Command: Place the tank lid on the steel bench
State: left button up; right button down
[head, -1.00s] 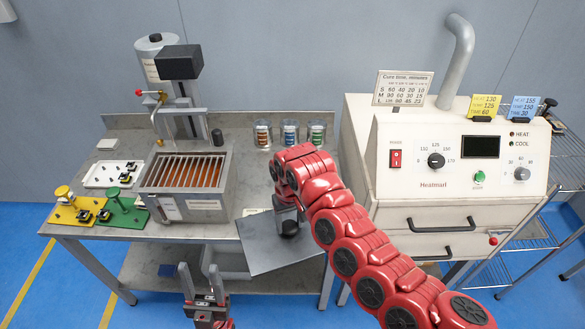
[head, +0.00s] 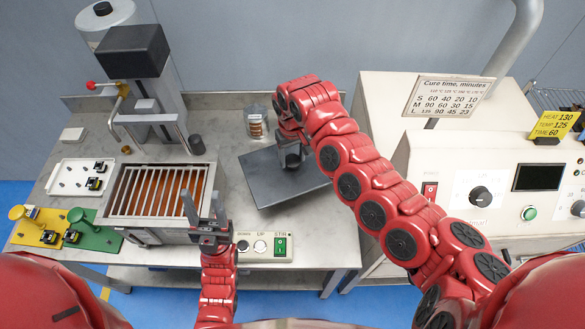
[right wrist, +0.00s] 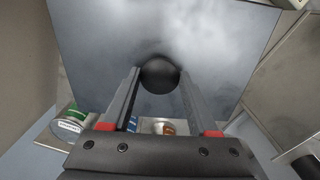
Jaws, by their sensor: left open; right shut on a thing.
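The tank lid (head: 268,193) is a flat grey plate with a black knob (right wrist: 159,72). It also shows in the right wrist view (right wrist: 195,35). My right gripper (head: 291,158) is shut on the knob from above. The lid lies over the right part of the steel bench (head: 228,118), right of the open tank (head: 152,226); whether it touches the top, I cannot tell. The tank has slats over an orange inside. My left gripper (head: 208,214) is open and empty at the tank's front right corner.
A jar (head: 256,129) stands behind the lid; other jars are hidden by my right arm. A switch box (head: 265,246) sits at the bench's front. Yellow (head: 45,220) and green fixtures (head: 93,232) and a white tray (head: 78,178) are left. The oven (head: 455,165) stands right.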

aim_at(292, 161)
notch_tip(292, 161, down, 8)
jog(key=shift+s+p, duration=0.1)
jog(key=shift+p, duration=0.8)
jog(key=shift+f, duration=0.35)
jog(key=shift+f, duration=0.1)
jog(key=shift+c, duration=0.8)
grip_release()
jog(key=shift+r, duration=0.4)
notch_tip(292, 161, up, 10)
jog(key=b, duration=0.2)
jog(key=shift+a+b, duration=0.1)
jog(key=shift+b, duration=0.3)
jog(key=shift+r, duration=0.7)
